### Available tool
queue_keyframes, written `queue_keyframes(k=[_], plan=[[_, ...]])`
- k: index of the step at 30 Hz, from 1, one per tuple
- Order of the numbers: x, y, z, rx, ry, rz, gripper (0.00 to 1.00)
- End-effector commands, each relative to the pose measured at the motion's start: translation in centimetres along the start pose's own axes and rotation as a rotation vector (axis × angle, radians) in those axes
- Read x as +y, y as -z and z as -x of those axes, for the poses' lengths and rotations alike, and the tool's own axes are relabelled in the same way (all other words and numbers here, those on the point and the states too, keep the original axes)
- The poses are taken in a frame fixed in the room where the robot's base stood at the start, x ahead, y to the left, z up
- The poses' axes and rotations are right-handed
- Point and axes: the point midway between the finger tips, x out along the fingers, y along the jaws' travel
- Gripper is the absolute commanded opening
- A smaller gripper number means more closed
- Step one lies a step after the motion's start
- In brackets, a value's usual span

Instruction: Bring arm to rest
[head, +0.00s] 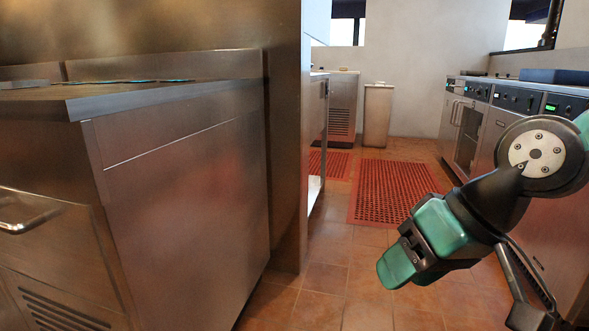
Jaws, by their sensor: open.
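My gripper (398,262) is at the lower right of the head view, at the end of my folded arm. It has green and black parts and points down and to the left over the tiled floor. It is open, and nothing shows between its fingers. It touches nothing that I can see. The inner faces of its fingers are partly hidden by the hand's own body.
A steel counter (185,165) fills the left, with flat dark items on top. A red floor mat (388,190) lies on the tiles in the aisle. Cooking units (480,120) line the right. A bin (377,115) stands at the back. The tiled floor (330,285) in front is clear.

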Motion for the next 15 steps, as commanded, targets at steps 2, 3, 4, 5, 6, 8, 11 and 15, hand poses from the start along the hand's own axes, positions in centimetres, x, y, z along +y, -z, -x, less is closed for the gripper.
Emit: queue_keyframes(k=[2, 3, 4, 5, 6, 8, 11, 15], plan=[[-2.3, -4.6, 2.1, -0.150, -0.003, 0.117, 0.49], [-2.9, -7.1, 2.9, -0.229, -0.004, 0.175, 0.49], [-3.3, -8.9, 3.6, -0.287, -0.003, 0.219, 0.49], [-3.8, -8.1, 4.9, -0.288, -0.004, 0.217, 0.49], [-4.2, -7.2, 6.2, -0.282, -0.005, 0.208, 0.49], [-4.9, -6.3, 7.8, -0.281, -0.005, 0.206, 0.49], [-6.1, -4.9, 10.8, -0.280, -0.005, 0.204, 0.49], [-8.0, -2.8, 15.2, -0.279, -0.005, 0.202, 0.49]])
